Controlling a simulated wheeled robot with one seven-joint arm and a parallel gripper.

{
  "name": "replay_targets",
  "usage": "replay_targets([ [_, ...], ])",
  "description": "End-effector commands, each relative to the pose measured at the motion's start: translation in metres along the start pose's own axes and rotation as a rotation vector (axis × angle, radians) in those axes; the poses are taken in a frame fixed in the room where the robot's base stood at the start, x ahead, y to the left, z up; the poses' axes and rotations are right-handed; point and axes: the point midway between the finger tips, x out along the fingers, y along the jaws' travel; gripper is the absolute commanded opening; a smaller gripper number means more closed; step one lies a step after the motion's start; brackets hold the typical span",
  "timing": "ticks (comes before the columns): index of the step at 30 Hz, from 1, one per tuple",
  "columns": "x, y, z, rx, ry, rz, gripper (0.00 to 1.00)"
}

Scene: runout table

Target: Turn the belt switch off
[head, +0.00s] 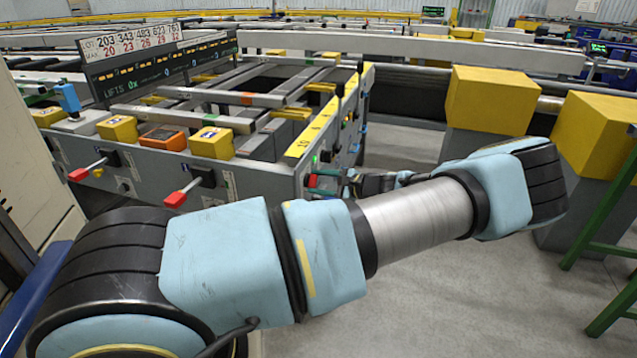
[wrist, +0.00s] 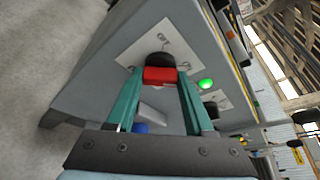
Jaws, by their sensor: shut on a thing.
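The belt switch shows in the wrist view as a red handle (wrist: 160,75) on a black round base (wrist: 160,60), in front of a white label plate on the grey panel.
A green light (wrist: 205,84) glows right of the switch, near another black knob (wrist: 211,108). Two red-tipped levers (head: 80,174) (head: 176,199) stick out of the table's front. Yellow-topped blocks (head: 492,95) and a green frame (head: 606,215) stand at right. Bare floor lies between.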

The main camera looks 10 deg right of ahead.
Motion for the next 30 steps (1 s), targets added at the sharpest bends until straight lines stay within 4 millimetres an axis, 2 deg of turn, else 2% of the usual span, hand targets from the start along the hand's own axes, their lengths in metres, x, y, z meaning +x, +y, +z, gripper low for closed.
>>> replay_targets([
  [1,-0.0002,0.0002,-0.0001,0.000,0.000,0.000,0.15],
  [5,-0.0002,0.0002,-0.0001,0.000,0.000,0.000,0.00],
  [17,-0.0004,0.0027,-0.0022,-0.058,0.001,-0.026,0.00],
  [30,0.0011,0.0079,-0.0051,-0.380,0.000,-0.162,0.00],
])
